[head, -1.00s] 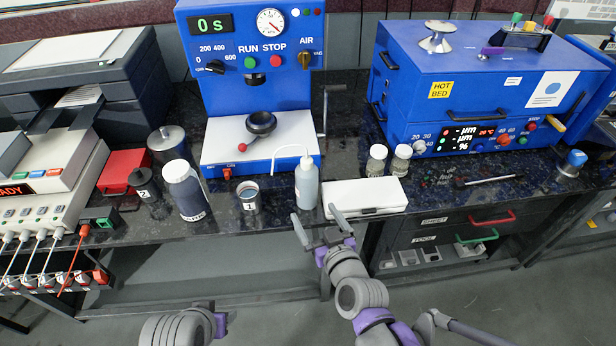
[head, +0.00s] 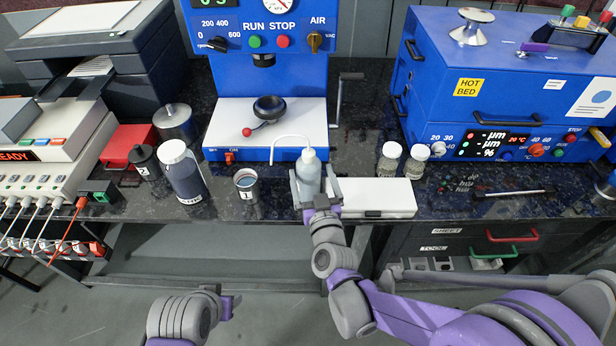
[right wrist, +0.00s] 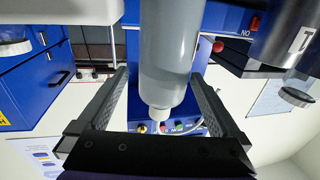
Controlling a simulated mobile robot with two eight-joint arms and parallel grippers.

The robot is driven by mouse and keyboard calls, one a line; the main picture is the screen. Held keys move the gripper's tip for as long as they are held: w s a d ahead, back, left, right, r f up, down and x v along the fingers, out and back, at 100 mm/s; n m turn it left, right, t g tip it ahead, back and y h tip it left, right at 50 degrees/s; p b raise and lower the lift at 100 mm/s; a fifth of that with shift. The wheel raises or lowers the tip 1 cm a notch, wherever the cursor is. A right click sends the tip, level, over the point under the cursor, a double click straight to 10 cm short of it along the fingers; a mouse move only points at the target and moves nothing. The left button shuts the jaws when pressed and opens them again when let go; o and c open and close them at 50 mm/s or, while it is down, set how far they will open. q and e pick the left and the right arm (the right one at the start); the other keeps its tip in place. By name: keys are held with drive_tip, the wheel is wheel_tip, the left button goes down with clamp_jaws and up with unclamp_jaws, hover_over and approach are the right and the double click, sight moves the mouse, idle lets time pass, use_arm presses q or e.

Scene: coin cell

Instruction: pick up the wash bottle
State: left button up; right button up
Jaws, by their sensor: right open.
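The wash bottle (head: 308,170) is a pale grey squeeze bottle with a white cap and a thin bent spout pointing left. It stands upright on the dark bench in front of the blue press. My right gripper (head: 316,188) is open, with one finger on each side of the bottle's body. In the right wrist view the bottle (right wrist: 170,55) shows upside down between the two open fingers (right wrist: 160,98), with gaps visible on both sides. My left arm shows at the bottom of the head view, low in front of the bench; its fingers are not clearly seen.
A white case (head: 375,198) lies just right of the bottle. A metal cup (head: 247,186) marked 1 and a large white-capped bottle (head: 184,175) stand to the left. Two small jars (head: 389,161) stand behind the case. The press (head: 265,128) is behind.

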drive_tip(key=w, duration=0.1)
drive_tip(key=w+a, duration=0.1)
drive_tip(key=w, duration=0.3)
drive_tip(key=shift+w+a, duration=0.15)
drive_tip(key=shift+a, duration=0.1)
drive_tip(key=c, duration=0.6)
